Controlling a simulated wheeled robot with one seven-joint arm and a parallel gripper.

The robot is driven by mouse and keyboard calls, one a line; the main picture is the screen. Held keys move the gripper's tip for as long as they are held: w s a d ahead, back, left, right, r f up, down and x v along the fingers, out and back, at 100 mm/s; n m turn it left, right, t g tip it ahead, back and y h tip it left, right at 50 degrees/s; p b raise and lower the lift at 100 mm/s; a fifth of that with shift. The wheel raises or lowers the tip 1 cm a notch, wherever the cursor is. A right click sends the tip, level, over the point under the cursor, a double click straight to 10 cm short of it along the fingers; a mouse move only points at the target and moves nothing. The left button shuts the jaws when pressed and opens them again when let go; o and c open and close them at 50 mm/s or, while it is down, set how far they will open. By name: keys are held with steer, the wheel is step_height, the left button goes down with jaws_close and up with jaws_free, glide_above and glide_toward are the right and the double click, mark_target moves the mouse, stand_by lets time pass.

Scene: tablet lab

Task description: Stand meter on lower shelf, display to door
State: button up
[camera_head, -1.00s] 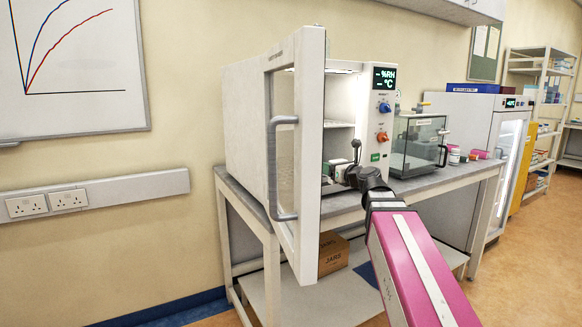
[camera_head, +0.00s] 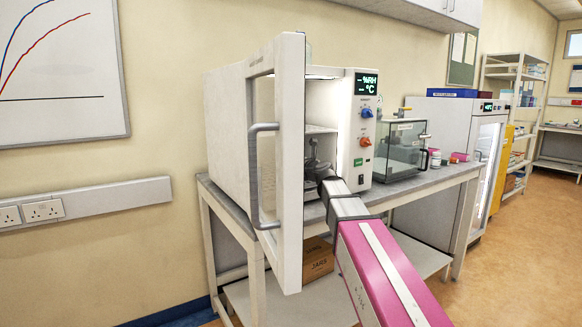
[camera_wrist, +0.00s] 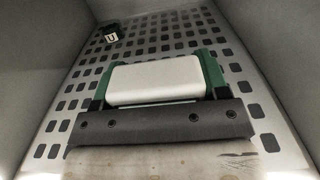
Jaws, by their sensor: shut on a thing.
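The meter (camera_wrist: 155,80), a pale grey-white block with green ends, is in the wrist view. In the head view my gripper (camera_head: 318,168) is inside the white climate chamber (camera_head: 227,115), low in the opening. The meter is hidden there. The chamber door (camera_head: 289,215) stands open toward me.
A small dark-green object with a white mark (camera_wrist: 110,33) sits at the shelf's far left. The chamber's side walls are close around my gripper. An upper shelf (camera_head: 322,129) is above it. A glass balance case (camera_head: 402,150) stands right of the chamber on the bench.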

steer(key=x, duration=0.4)
steer(key=shift+w+a+f, duration=0.1)
steer(key=shift+w+a, duration=0.1)
steer(key=shift+w, duration=0.1)
steer(key=shift+s+d+f, duration=0.1)
steer(key=shift+s+f, duration=0.15)
steer(key=shift+f, duration=0.4)
steer(key=o, duration=0.9)
steer(key=shift+f, duration=0.1)
steer(key=shift+o, duration=0.2)
steer(key=v, duration=1.2)
steer(key=shift+d, duration=0.1)
